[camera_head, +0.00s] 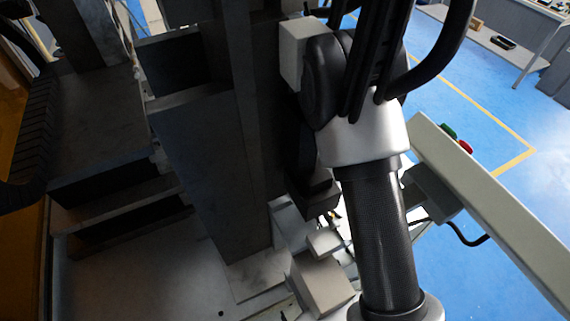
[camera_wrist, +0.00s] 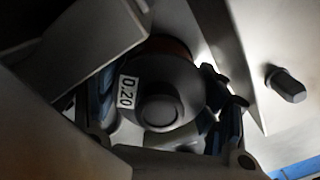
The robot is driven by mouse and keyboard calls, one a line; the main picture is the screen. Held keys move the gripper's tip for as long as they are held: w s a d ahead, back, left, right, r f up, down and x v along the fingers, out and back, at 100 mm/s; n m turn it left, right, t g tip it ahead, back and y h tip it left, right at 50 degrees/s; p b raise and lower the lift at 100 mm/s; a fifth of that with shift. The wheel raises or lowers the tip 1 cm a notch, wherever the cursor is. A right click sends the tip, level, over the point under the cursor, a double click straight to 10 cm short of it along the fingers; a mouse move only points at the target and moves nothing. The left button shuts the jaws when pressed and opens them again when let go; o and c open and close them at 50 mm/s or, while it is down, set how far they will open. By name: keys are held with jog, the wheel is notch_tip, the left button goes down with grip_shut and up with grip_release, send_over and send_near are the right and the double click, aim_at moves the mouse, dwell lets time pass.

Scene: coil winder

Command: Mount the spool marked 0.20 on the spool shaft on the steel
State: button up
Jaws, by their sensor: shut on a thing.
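The spool marked 0.20 (camera_wrist: 163,75) shows in the wrist view as a dark round body with a white label and a round hub facing the camera. A reddish-brown band shows at its far edge. My gripper (camera_wrist: 160,92) has a dark finger on each side of the spool and is shut on it. A short dark peg (camera_wrist: 288,85) stands out from a pale steel plate to the right of the spool, apart from it. I cannot tell whether this peg is the spool shaft. In the head view, the spool and my gripper are hidden or not distinguishable.
In the wrist view a grey block (camera_wrist: 85,45) is close at the upper left of the gripper. In the head view a dark upright column (camera_head: 240,110) stands left of my arm. A pale beam (camera_head: 500,205) with green and red buttons is at the right. Blue floor beyond is open.

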jog(key=o, duration=1.7)
jog(key=shift+f, duration=0.1)
jog(key=shift+c, duration=0.2)
notch_tip(320, 180, up, 12)
